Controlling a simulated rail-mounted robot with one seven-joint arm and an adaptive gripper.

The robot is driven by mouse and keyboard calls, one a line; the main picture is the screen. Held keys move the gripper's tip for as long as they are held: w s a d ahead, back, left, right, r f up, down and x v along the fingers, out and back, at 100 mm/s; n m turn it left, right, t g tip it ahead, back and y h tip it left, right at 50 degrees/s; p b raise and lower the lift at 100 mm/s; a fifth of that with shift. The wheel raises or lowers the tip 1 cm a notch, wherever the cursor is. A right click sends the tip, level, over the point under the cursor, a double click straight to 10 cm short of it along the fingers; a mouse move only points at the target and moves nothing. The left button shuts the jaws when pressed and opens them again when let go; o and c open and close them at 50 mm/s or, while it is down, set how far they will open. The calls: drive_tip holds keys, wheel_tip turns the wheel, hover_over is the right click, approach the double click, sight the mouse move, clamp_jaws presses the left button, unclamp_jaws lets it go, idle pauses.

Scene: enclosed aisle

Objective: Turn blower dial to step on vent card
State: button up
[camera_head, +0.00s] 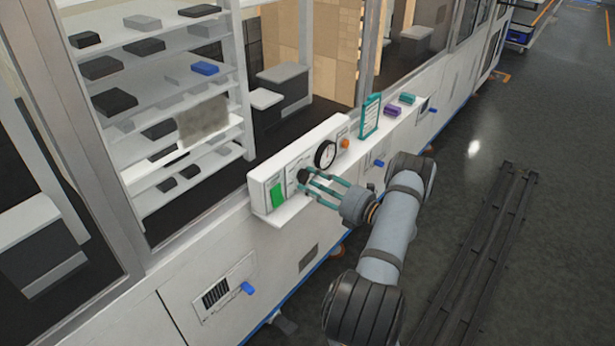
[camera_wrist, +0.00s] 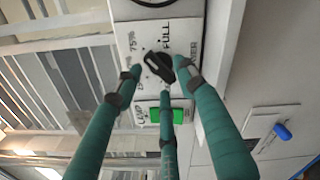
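The blower dial is a black knob (camera_wrist: 158,68) on a white panel; it also shows in the head view (camera_head: 304,175). Printed marks "75%" and "FULL" show around it, and its elongated grip lies slanted in the wrist view. My gripper (camera_wrist: 160,76) has three teal fingers spread around the dial. The right fingertip looks very close to the dial; contact cannot be told. A light gap shows at the left fingertip. A teal-framed card (camera_head: 370,117) stands on the ledge right of the panel; its writing is too small to read.
Purple (camera_head: 392,111) and teal (camera_head: 407,98) blocks lie further along the ledge. Blue handles project from the wall below.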

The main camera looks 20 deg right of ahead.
sight(304, 176)
drive_tip(key=shift+x, duration=1.05)
drive_tip(key=shift+c, duration=1.3)
drive_tip(key=c, duration=0.6)
